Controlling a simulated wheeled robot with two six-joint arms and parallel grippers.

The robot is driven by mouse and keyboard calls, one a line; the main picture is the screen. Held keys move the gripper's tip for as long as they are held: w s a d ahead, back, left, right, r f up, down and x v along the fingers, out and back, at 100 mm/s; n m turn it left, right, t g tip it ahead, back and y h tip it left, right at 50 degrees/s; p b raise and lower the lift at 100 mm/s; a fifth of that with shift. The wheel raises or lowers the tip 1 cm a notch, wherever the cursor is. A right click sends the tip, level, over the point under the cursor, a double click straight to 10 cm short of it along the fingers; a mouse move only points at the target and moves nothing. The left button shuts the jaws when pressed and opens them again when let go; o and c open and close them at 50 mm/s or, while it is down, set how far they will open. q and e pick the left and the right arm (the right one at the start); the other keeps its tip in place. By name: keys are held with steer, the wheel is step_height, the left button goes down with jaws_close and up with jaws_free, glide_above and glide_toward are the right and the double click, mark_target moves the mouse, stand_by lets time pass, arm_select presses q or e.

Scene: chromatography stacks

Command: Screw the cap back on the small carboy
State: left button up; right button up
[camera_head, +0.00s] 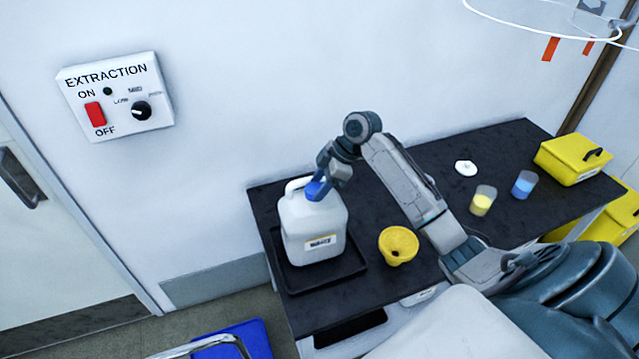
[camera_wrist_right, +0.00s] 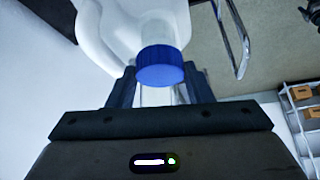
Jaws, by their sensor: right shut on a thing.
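The small carboy (camera_head: 314,228) is a white jug with a handle and a label, standing upright on a black tray (camera_head: 348,262) at the left of the dark bench. The blue cap (camera_head: 314,190) is at its mouth. My right gripper (camera_head: 322,188) reaches down from above and is shut on the cap. In the right wrist view the blue cap (camera_wrist_right: 160,68) sits between the fingers of my right gripper (camera_wrist_right: 156,88), in line with the neck of the carboy (camera_wrist_right: 112,30). I cannot tell how tightly the cap is seated. My left gripper is not in view.
A yellow funnel (camera_head: 398,245) stands right of the tray, below my right arm. Farther right are a cup of yellow liquid (camera_head: 482,202), a cup of blue liquid (camera_head: 524,185), a white disc (camera_head: 466,168) and a yellow case (camera_head: 572,160). An extraction switch box (camera_head: 117,97) is on the wall.

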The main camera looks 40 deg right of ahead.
steer(key=shift+p, duration=0.3)
steer(key=shift+f, duration=0.25)
stand_by(0.4)
steer(key=shift+f+b, duration=0.5)
steer(key=shift+f, duration=0.3)
steer(key=shift+f, duration=0.3)
